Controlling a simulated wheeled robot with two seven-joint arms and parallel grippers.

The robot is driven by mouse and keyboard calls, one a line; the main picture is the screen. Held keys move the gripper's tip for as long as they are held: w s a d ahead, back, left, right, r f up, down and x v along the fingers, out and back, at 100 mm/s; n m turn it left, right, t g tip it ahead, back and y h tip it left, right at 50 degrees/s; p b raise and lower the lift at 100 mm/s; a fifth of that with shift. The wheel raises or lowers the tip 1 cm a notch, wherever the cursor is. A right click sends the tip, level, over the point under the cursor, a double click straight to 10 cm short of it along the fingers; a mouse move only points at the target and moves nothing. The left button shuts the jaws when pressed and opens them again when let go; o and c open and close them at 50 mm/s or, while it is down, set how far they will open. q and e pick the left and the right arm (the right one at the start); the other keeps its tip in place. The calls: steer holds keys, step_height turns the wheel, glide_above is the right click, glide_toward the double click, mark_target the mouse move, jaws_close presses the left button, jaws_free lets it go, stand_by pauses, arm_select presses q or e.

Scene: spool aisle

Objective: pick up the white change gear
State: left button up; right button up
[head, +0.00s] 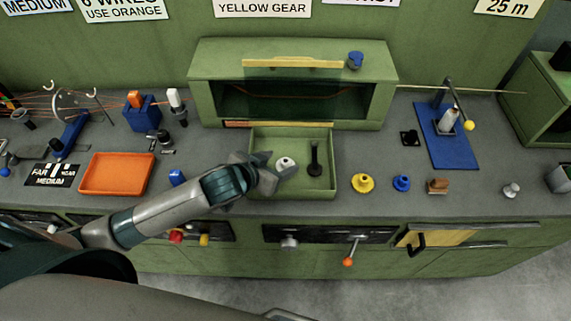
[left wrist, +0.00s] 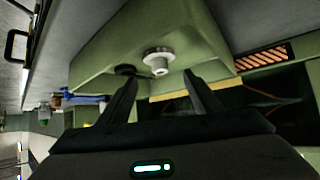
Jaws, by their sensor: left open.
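The white change gear (head: 285,163) is a small white disc with a raised hub. It sits in the open green tray (head: 320,192), left of a dark upright peg-like piece (head: 314,160). My left gripper (head: 279,166) reaches in from the left over the tray, its fingers near the gear. In the left wrist view, the gear (left wrist: 158,60) shows beyond and between the fingertips of the open left gripper (left wrist: 160,76). The fingers hold nothing, and the gear looks clear of them. My right gripper is out of view.
A green cabinet (head: 220,60) stands behind the tray. A yellow gear (head: 362,183), a blue gear (head: 401,183) and a brown piece (head: 437,186) lie to the right. An orange tray (head: 116,174) is on the left. Grey bench is free around the right-hand pieces.

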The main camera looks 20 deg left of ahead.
mark_target(287, 160)
arm_select(q)
steer(key=shift+w+d+f+p, duration=0.1)
steer(key=shift+w+f+p, duration=0.25)
steer(key=shift+w+f, duration=0.05)
steer(key=p+x, duration=0.1)
steer(key=x, duration=0.1)
steer(key=shift+w+f, duration=0.2)
steer(key=shift+f, duration=0.1)
steer(key=shift+w+d+f, duration=0.15)
steer(key=shift+w+f, duration=0.25)
steer(key=shift+f, duration=0.05)
